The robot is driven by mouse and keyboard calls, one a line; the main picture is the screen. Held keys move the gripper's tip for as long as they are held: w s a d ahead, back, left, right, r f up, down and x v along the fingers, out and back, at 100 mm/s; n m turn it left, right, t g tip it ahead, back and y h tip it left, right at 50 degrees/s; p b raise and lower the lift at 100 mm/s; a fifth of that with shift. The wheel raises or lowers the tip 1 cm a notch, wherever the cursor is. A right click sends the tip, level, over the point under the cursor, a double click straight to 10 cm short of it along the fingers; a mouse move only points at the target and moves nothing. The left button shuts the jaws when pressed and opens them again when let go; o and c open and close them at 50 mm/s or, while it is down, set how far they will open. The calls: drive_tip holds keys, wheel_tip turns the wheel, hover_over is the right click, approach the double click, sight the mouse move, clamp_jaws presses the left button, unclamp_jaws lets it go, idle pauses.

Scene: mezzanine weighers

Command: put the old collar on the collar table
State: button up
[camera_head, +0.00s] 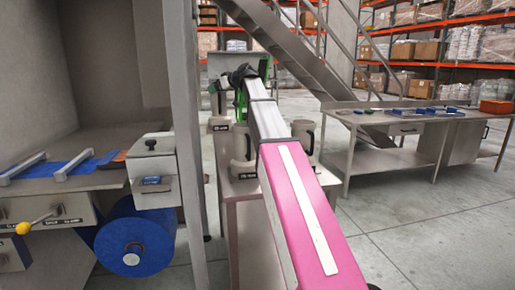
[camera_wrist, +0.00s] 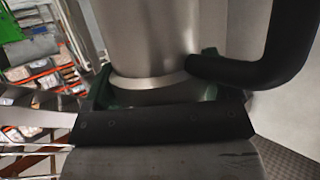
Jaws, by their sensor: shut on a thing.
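In the wrist view, a plain metal cylinder, apparently the collar (camera_wrist: 150,35), has a thick black handle on its right. My gripper (camera_wrist: 155,88) is shut on it, with a green finger at each side near its lower rim. In the head view, my gripper (camera_head: 240,100) is at the far end of my arm, above the back of a narrow metal table (camera_head: 240,188) with label plates, perhaps the collar table. The held collar is mostly hidden there. Metal cylinders with handles, one left (camera_head: 240,150) and one right (camera_head: 304,132) of my arm, stand on this table.
A grey post (camera_head: 187,130) and a machine with a blue roll (camera_head: 135,238) stand close on the left. The floor at right front is clear.

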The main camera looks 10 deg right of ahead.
drive_tip(key=shift+a, duration=0.65)
drive_tip(key=s+d+f, duration=0.5)
drive_tip(key=d+f, duration=0.5)
drive_tip(key=f, duration=0.1)
drive_tip(key=shift+s+d+f, duration=0.1)
drive_tip(key=shift+s, duration=0.05)
drive_tip(key=o, duration=1.5)
drive_tip(key=shift+c, duration=0.2)
drive_tip(key=v, duration=1.2)
drive_tip(key=shift+d, duration=0.1)
